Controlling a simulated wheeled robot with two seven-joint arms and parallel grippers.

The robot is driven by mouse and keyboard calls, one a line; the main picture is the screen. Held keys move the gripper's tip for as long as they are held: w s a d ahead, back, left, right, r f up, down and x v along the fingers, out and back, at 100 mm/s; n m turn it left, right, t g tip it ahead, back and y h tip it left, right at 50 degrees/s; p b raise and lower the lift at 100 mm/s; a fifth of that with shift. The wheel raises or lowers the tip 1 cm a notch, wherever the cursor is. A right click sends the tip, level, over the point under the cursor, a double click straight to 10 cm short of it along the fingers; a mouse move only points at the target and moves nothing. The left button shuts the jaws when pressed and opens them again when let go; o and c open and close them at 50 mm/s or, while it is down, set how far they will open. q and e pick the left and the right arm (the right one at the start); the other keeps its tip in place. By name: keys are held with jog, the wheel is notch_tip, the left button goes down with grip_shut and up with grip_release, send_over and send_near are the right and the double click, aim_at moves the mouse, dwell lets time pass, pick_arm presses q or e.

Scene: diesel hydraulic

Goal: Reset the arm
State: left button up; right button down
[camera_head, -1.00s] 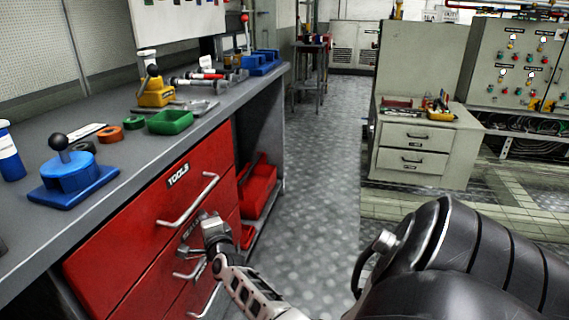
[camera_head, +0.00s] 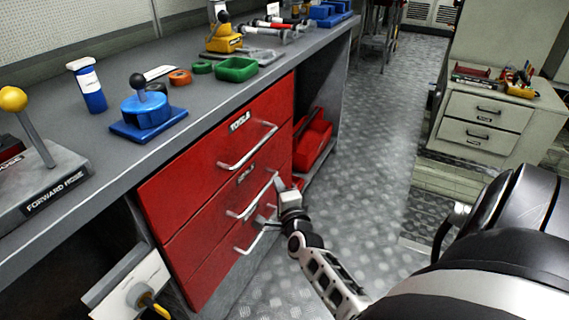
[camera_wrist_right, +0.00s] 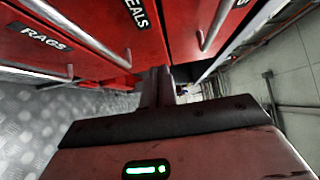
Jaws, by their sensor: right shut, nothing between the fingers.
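My right arm comes in from the lower right of the head view. Its gripper (camera_head: 270,212) is beside the handles of the red drawers, in front of the bench. In the right wrist view the two dark fingers (camera_wrist_right: 157,86) are together with nothing between them, close to the red drawer fronts. Whether they touch a handle cannot be told. The top drawer (camera_head: 215,150), labelled TOOLS, and the drawers below it look shut. The wrist view shows the labels SEALS (camera_wrist_right: 137,12) and RAGS (camera_wrist_right: 38,38). My left gripper is not in view.
The grey bench top (camera_head: 120,195) carries a blue lever unit (camera_head: 148,112), a green tray (camera_head: 236,69), a blue bottle (camera_head: 88,88) and a yellow-knobbed lever (camera_head: 38,135). A red bin (camera_head: 313,140) sits beside the drawers. The floor (camera_head: 370,150) right of the bench is clear.

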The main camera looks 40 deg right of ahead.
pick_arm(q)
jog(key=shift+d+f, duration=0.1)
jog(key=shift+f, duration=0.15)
pick_arm(e)
jog(key=shift+v, duration=1.2)
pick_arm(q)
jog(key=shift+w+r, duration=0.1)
